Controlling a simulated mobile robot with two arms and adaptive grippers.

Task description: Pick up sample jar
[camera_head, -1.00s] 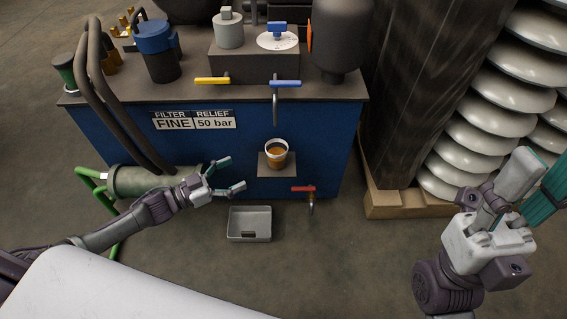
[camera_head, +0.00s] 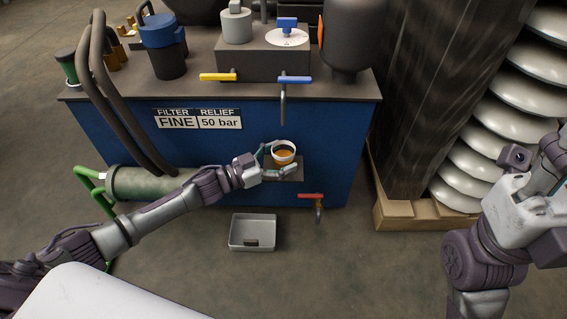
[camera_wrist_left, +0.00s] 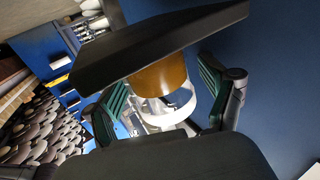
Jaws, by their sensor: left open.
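The sample jar (camera_head: 284,154), with a white rim and amber contents, stands upright on a small shelf (camera_head: 296,171) on the front of the blue cabinet. My left gripper (camera_head: 279,160) is open, with its fingers on either side of the jar. The left wrist view shows the jar (camera_wrist_left: 160,76) between the two green-padded fingers (camera_wrist_left: 165,98), with the dark shelf plate (camera_wrist_left: 150,45) beside it. Gaps seem to show between fingers and jar, but contact is hard to tell. My right gripper (camera_head: 548,170) is at the right edge, partly cut off.
A blue-handled tap (camera_head: 283,100) hangs above the jar. A red-handled tap (camera_head: 318,205) is below right. A grey tray (camera_head: 253,232) lies on the floor. A green-grey cylinder (camera_head: 140,184) lies along the cabinet's lower left, beneath my left arm. White insulator stacks (camera_head: 480,155) stand at right.

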